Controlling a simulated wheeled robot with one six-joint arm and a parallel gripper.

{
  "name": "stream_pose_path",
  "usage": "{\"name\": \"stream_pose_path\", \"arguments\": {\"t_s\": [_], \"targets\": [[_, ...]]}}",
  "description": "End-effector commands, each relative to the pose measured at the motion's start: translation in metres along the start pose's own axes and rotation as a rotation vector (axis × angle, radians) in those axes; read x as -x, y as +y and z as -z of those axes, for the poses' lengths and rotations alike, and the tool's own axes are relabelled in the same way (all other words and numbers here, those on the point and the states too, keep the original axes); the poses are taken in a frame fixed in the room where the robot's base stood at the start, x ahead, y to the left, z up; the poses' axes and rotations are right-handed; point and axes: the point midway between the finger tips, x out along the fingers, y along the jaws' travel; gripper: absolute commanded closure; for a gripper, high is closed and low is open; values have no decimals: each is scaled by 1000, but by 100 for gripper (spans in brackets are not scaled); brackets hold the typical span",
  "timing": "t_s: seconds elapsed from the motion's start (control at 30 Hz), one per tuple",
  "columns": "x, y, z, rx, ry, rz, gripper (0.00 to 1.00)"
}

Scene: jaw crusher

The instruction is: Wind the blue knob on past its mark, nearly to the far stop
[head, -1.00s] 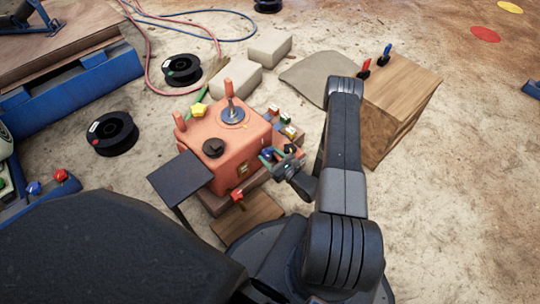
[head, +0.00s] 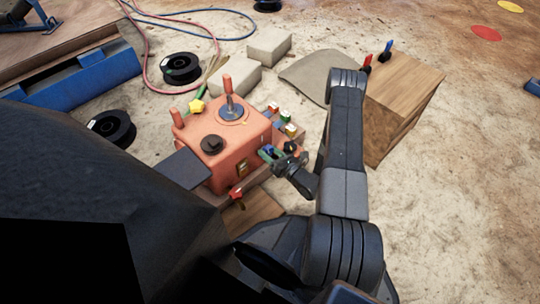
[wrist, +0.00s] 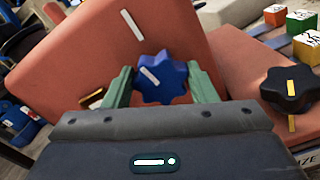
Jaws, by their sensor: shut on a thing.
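The blue knob (wrist: 162,80) sits on the sloped face of the orange crusher housing (wrist: 85,70) in the wrist view. A white line on the knob tilts from upper left to lower right. A separate white mark (wrist: 132,23) is on the housing above it, tilted much the same way but steeper. My gripper (wrist: 158,72) has its green fingers on either side of the knob, shut on it. In the head view my gripper (head: 270,155) is at the right side of the orange housing (head: 235,130), where the knob is mostly hidden.
A black knob (wrist: 290,88) with a yellow line stands close to the right of my gripper. Lettered cubes (wrist: 305,45) sit behind it. On top of the housing are a lever (head: 229,95) and a dark knob (head: 212,144). A wooden box (head: 400,105) stands right of my arm.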

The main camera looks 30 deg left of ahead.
Motion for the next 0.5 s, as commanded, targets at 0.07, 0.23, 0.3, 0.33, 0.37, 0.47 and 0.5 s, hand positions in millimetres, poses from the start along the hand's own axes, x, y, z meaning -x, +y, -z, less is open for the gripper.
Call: {"name": "stream_pose_path", "arguments": {"t_s": [0.07,0.23,0.3,0.33,0.37,0.47,0.5], "targets": [[0,-1,2,-70,0,0,71],[0,-2,1,-231,0,0,71],[0,-2,1,-298,0,0,71],[0,-2,1,-326,0,0,71],[0,-2,1,-355,0,0,71],[0,-3,1,-450,0,0,71],[0,-3,1,-488,0,0,71]]}}
